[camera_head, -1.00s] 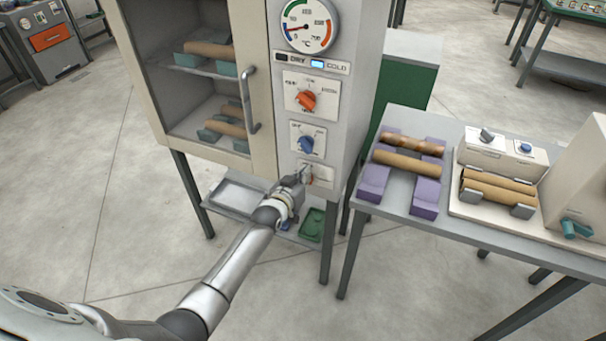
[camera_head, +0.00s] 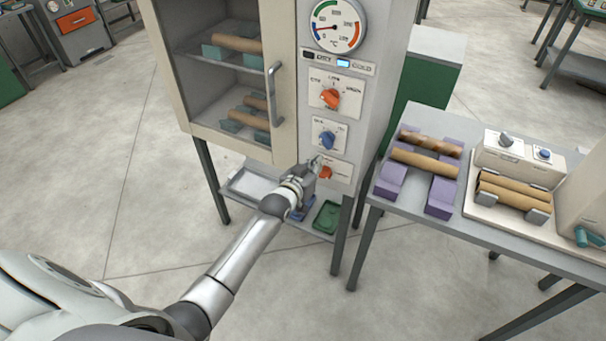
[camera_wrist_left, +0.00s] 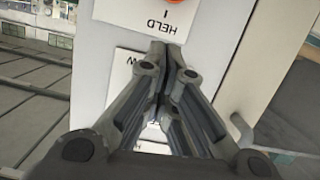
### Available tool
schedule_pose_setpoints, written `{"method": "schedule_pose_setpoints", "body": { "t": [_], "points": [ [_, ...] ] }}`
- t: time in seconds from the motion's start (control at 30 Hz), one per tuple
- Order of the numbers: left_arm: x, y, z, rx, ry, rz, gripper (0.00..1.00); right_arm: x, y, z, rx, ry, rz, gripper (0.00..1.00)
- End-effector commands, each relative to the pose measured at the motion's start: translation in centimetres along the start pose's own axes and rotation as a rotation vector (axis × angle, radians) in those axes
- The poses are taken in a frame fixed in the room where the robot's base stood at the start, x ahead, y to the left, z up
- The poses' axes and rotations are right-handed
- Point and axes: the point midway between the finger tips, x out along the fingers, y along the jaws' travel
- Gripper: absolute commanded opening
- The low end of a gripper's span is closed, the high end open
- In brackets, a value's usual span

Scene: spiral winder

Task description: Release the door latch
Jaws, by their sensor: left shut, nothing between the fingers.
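The drying cabinet (camera_head: 285,110) has a glazed door with a grey bar handle (camera_head: 274,95). Its control panel carries a small lowest plate with an orange-red knob (camera_head: 326,172). In the left wrist view a plate lettered HELD (camera_wrist_left: 158,20) shows upside down, with part of an orange knob (camera_wrist_left: 146,14) cut by the top edge. My left gripper (camera_head: 315,164) is shut and empty, by the left side of the lowest plate. In the left wrist view its closed fingertips (camera_wrist_left: 165,50) overlap the plate's edge; I cannot tell whether they touch the panel. My right gripper is out of view.
Above are a blue knob (camera_head: 327,140), an orange knob (camera_head: 329,98) and a dial (camera_head: 337,26). A low shelf under the cabinet holds a green tray (camera_head: 327,217). A grey table (camera_head: 407,208) with wooden rolls stands close to the right. The floor at left is open.

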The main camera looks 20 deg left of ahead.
Motion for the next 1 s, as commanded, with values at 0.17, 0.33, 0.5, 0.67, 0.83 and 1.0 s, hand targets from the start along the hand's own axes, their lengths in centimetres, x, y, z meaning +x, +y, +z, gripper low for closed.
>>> {"method": "schedule_pose_setpoints", "body": {
  "t": [0.17, 0.33, 0.5, 0.67, 0.83, 1.0],
  "points": [
    [-2.8, -0.1, 0.1, 0.0, 0.001, 0.0, 0.0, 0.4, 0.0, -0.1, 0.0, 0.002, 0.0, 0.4],
    [-5.1, -0.3, 0.1, 0.001, 0.001, -0.001, 0.0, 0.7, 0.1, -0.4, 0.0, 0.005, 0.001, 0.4],
    [-6.5, -0.3, 0.0, 0.001, 0.002, -0.001, 0.0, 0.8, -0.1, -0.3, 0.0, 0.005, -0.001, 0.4],
    [-6.9, -0.3, 0.0, 0.001, 0.001, -0.001, 0.0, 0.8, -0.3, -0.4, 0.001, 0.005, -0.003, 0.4],
    [-6.9, -0.3, 0.0, 0.001, 0.001, -0.001, 0.0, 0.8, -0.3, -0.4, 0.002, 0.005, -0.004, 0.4],
    [-6.9, -0.3, 0.0, 0.001, 0.001, 0.0, 0.0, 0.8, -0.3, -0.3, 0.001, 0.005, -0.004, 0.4]
  ]
}}
